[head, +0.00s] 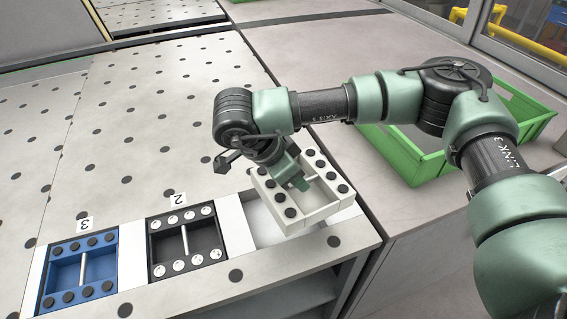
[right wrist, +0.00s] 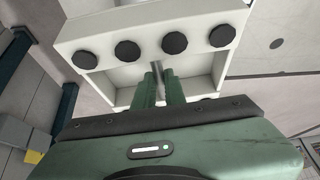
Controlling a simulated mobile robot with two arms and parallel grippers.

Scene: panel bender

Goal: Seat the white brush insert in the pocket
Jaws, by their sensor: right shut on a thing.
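The white brush insert (head: 325,208) is a white frame with rows of black round brushes and a central bar. My right gripper (head: 300,184) is shut on its central bar, and it also shows in the right wrist view (right wrist: 160,85). The insert (right wrist: 88,38) is tilted and overlaps the right-hand pocket (head: 262,228) in the head view. Part of the pale, empty pocket floor shows to its left. The insert hides the rest, so I cannot tell whether it touches the pocket. My left gripper is not in view.
A black insert (head: 159,247) sits in the pocket marked 2, and a blue insert (head: 104,268) sits in the pocket marked 3. A green crate (head: 405,162) stands to the right. The perforated table (head: 130,140) is clear behind the pockets.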

